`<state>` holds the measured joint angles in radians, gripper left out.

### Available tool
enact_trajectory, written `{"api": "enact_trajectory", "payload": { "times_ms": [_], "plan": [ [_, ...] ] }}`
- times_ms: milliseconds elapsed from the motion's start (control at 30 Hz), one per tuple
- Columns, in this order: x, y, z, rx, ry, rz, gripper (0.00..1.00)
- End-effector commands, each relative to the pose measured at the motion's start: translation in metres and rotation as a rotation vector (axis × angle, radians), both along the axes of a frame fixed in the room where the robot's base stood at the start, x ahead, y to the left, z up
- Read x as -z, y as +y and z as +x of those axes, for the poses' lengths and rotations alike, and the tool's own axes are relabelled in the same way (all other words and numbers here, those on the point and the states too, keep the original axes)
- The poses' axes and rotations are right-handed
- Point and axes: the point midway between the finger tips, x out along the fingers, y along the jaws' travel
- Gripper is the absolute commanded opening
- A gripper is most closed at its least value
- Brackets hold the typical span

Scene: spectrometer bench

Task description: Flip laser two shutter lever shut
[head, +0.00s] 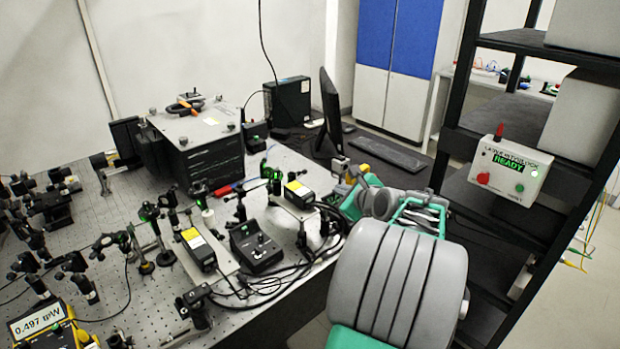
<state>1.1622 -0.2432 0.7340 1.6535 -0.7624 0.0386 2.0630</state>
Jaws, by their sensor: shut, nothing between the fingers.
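Two black laser boxes with yellow labels sit on the perforated optical table (120,290). One laser box (201,250) is nearer and left; the other laser box (299,194) is farther and right. I cannot read which is laser two, and its shutter lever is too small to make out. My gripper (343,168) shows small at the far end of my arm, just right of the farther laser box. It looks apart from that box, though my arm partly hides the space there. It is shut and empty.
A black control box (256,246) with knobs stands between the lasers, with cables around it. Several optic posts crowd the left. A large black housing (200,140), a monitor (331,107) and a keyboard (392,154) are behind. A rack with a READY panel (511,170) stands right.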

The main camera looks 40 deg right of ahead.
Motion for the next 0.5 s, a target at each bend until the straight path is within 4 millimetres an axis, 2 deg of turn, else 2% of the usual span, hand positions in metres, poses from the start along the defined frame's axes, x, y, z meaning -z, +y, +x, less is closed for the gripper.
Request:
{"api": "enact_trajectory", "payload": {
  "times_ms": [267, 500],
  "plan": [
    [0.002, 0.003, 0.011, -0.013, 0.002, -0.001, 0.00],
    [0.022, -0.008, 0.050, -0.014, 0.005, 0.001, 0.00]
  ]
}}
